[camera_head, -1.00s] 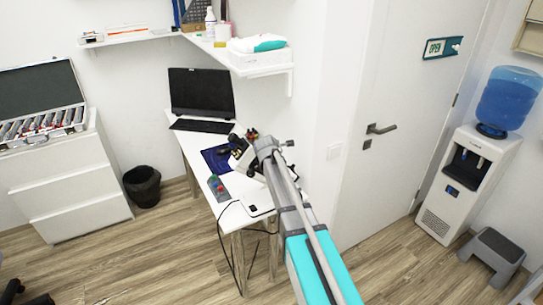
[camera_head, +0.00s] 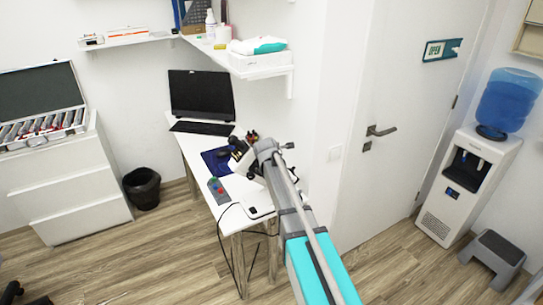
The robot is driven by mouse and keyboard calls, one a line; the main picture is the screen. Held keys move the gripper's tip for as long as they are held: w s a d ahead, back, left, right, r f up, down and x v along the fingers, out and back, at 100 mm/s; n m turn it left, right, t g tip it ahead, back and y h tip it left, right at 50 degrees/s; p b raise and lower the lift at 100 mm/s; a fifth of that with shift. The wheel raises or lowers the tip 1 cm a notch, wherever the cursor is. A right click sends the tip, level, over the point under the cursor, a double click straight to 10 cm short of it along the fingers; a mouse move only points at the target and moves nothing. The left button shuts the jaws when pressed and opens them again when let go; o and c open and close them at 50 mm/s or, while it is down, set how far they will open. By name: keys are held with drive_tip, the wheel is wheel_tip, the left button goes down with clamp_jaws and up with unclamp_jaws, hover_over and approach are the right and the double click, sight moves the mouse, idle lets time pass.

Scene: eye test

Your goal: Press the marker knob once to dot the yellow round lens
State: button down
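A black and white instrument (camera_head: 249,170) stands on the white desk, mostly hidden behind the end of my arm. The marker knob and the yellow round lens cannot be made out at this size. My gripper (camera_head: 249,139) is a small dark shape at the far end of my arm, over the instrument. Whether its fingers are open or shut, or touching the instrument, I cannot tell.
The white desk (camera_head: 190,146) also bears a dark blue mat (camera_head: 212,160), a grey box with coloured buttons (camera_head: 217,188) and a black laptop (camera_head: 202,95). A shelf (camera_head: 262,72) overhangs its back right. A bin (camera_head: 142,188) stands left on open floor.

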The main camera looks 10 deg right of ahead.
drive_tip(key=shift+w+d+f+b, duration=0.25)
drive_tip(key=shift+d+f+b, duration=0.5)
drive_tip(key=shift+f+b, duration=0.05)
idle(2.1)
drive_tip(key=shift+r, duration=0.1)
idle(0.3)
drive_tip(key=shift+s+a+r+p, duration=0.25)
drive_tip(key=shift+a+r+p, duration=0.45)
drive_tip(key=shift+a+p, duration=0.1)
drive_tip(key=shift+s+a+r+p, duration=0.3)
drive_tip(key=shift+a+r+p, duration=0.55)
drive_tip(key=shift+r+p, duration=0.05)
drive_tip(key=shift+s+a+r+p, duration=0.25)
drive_tip(key=shift+a+r+p, duration=0.55)
drive_tip(key=shift+r+p, duration=0.1)
drive_tip(key=s+d+f+m+g, duration=0.1)
drive_tip(key=s+m, duration=0.5)
drive_tip(key=s, duration=0.6)
drive_tip(key=s+d+f+m+g+y, duration=0.1)
drive_tip(key=s+f+m+g, duration=0.3)
drive_tip(key=s, duration=0.8)
drive_tip(key=s+d+f+m+g+y, duration=0.1)
drive_tip(key=s+m+g, duration=0.4)
drive_tip(key=s, duration=0.8)
drive_tip(key=f+m, duration=0.1)
drive_tip(key=m, duration=0.2)
drive_tip(key=shift+d+f+m+g, duration=0.3)
drive_tip(key=shift+s, duration=0.1)
